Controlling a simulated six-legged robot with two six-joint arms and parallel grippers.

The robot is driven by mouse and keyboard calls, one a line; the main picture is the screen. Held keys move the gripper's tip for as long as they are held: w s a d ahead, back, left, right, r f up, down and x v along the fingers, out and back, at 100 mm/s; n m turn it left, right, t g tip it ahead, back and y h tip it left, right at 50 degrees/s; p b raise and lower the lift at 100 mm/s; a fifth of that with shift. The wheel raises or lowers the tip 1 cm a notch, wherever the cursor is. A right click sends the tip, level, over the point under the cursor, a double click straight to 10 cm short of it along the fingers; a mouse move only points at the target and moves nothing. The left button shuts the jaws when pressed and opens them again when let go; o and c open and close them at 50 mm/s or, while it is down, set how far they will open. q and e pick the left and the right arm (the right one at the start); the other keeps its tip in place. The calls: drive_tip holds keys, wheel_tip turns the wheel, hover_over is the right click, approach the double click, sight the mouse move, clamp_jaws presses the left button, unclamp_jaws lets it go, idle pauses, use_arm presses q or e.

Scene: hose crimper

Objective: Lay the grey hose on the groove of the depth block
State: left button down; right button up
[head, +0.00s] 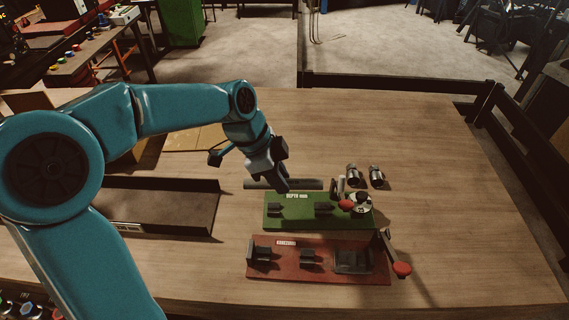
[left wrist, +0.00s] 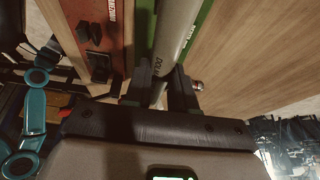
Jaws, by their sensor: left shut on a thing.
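The grey hose (head: 257,184) lies crosswise in my left gripper (head: 281,184), which is shut on it near its middle. In the head view the hose shows just beyond the far edge of the green depth block (head: 293,222). In the left wrist view the hose (left wrist: 177,35) runs between the fingers (left wrist: 158,92), with green of the depth block (left wrist: 145,35) on both sides of it. The hose seems to be above the block; the exact gap cannot be told. Two dark groove supports (head: 323,208) stand on the block. My right gripper is not in view.
A red block (head: 318,270) with dark supports and a red-knobbed lever (head: 401,269) lies nearer. A dial with a red knob (head: 345,204) sits at the depth block's right end. A long tray (head: 170,205) is at left. The table's right is clear.

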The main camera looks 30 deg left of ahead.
use_arm(q)
drive_tip(key=shift+w+a+f+b, duration=0.1)
drive_tip(key=shift+w+f+b, duration=0.1)
drive_tip(key=shift+f, duration=0.15)
drive_tip(key=shift+w+a+f+b, duration=0.1)
drive_tip(key=shift+f+b, duration=0.1)
drive_tip(key=shift+f, duration=0.15)
drive_tip(key=shift+s+d+f+b, duration=0.1)
drive_tip(key=shift+f+b, duration=0.2)
drive_tip(key=shift+f, duration=0.1)
drive_tip(key=shift+s+d+f+b, duration=0.1)
drive_tip(key=shift+f+b, duration=0.2)
drive_tip(key=shift+f, duration=0.1)
wheel_tip(320, 180, down, 5)
drive_tip(key=b, duration=0.3)
drive_tip(key=shift+r+b, duration=0.15)
drive_tip(key=shift+b, duration=0.25)
drive_tip(key=shift+w+a, duration=0.1)
drive_tip(key=shift+f+b, duration=0.65)
drive_tip(key=shift+b, duration=0.45)
idle(0.4)
